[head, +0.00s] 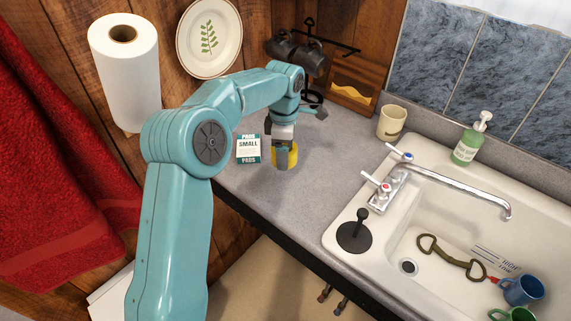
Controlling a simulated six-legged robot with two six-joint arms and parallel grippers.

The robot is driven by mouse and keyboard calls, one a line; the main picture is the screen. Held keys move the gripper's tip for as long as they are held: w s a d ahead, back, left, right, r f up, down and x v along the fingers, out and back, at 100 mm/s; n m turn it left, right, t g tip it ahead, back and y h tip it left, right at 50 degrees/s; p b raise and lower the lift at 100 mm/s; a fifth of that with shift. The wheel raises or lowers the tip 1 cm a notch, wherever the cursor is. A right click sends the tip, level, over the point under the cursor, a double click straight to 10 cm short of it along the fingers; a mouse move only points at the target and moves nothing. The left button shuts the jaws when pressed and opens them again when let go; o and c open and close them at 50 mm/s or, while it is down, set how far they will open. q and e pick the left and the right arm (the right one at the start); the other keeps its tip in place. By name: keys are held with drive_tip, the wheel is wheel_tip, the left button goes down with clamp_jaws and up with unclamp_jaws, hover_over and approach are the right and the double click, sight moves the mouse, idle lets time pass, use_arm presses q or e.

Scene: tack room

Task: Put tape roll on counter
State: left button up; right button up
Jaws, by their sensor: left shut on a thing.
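My left gripper (283,158) points down over the grey counter (312,193), left of the sink. It is shut on a yellow tape roll (291,154), which is partly hidden behind the fingers. The roll is at or just above the counter top; I cannot tell whether it touches. My right gripper is not in view.
A small pads box (248,148) stands just left of the roll. A beige mug (391,123), a soap bottle (467,144) and a mug rack (310,55) are behind. The white sink (345,238) holds mugs and a bit. Counter in front of the gripper is clear.

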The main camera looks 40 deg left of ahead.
sight(283, 175)
use_arm(q)
drive_tip(key=shift+s+a+f, duration=0.15)
drive_tip(key=shift+a+f, duration=0.1)
drive_tip(key=shift+f, duration=0.55)
drive_tip(key=f, duration=0.3)
drive_tip(key=shift+w+d+f+p, duration=0.2)
drive_tip(key=shift+f+p, duration=0.1)
drive_tip(key=shift+f, duration=0.1)
drive_tip(key=shift+a+f, duration=0.1)
drive_tip(key=shift+f, duration=0.05)
drive_tip(key=shift+s, duration=0.15)
drive_tip(key=o, duration=1.1)
drive_tip(key=shift+f, duration=0.1)
